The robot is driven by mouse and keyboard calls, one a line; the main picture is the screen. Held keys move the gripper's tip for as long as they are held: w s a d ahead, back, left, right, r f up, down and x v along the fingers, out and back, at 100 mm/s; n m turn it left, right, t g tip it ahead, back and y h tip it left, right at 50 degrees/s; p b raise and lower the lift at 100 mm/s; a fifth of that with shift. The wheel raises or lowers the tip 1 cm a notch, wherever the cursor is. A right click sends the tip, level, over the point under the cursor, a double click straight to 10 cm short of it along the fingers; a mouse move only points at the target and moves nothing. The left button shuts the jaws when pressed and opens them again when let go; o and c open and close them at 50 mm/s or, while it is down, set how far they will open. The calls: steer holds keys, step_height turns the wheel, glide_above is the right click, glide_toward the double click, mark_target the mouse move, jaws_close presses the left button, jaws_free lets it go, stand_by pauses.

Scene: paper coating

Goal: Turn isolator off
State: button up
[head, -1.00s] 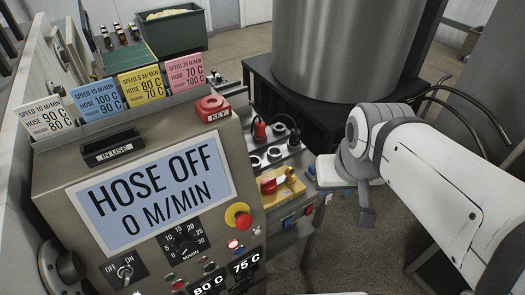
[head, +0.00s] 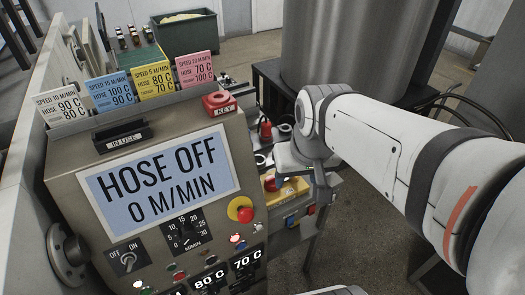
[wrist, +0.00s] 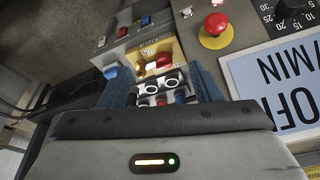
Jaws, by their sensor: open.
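The isolator is a red rotary handle (head: 271,184) on a yellow plate (head: 286,194), on the side panel right of the control console. In the head view my gripper (head: 296,168) is in front of the plate and hides part of it. In the wrist view the yellow plate (wrist: 176,49) and red handle (wrist: 164,61) show between the two blue-grey fingers of my gripper (wrist: 164,80). The gripper is open, with a finger on each side of the isolator. I cannot tell whether either finger touches the handle.
The console screen (head: 160,183) reads "HOSE OFF 0 M/MIN". A red emergency button (head: 241,209) on a yellow base sits left of the isolator. A red key block (head: 219,103) is above. Plugs and cables (head: 265,130) are behind my gripper. A large metal drum (head: 330,45) stands at the back.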

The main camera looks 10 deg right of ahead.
steer(key=shift+o, duration=1)
steer(key=w+d+f+m+g+b, duration=0.1)
steer(key=w+f+m+b, duration=0.1)
steer(key=w+f+b, duration=0.2)
steer(key=w+f, duration=0.3)
steer(key=w, duration=0.5)
steer(key=shift+w+f+g+y, duration=0.2)
steer(key=shift+w+g+y, duration=0.1)
steer(key=shift+w, duration=0.05)
steer(key=g+b, duration=0.1)
steer(key=b, duration=0.2)
glide_above(273, 179)
steer(key=shift+m, duration=0.4)
steer(key=f, duration=0.7)
steer(key=shift+s+d+f, duration=0.15)
steer(key=shift+d+f, duration=0.15)
steer(key=shift+w+f, duration=0.2)
steer(key=shift+f, duration=0.15)
steer(key=f, duration=0.7)
steer(key=shift+a+f, duration=0.3)
steer(key=c, duration=1.4)
steer(key=shift+o, duration=0.2)
steer(key=shift+a, duration=0.1)
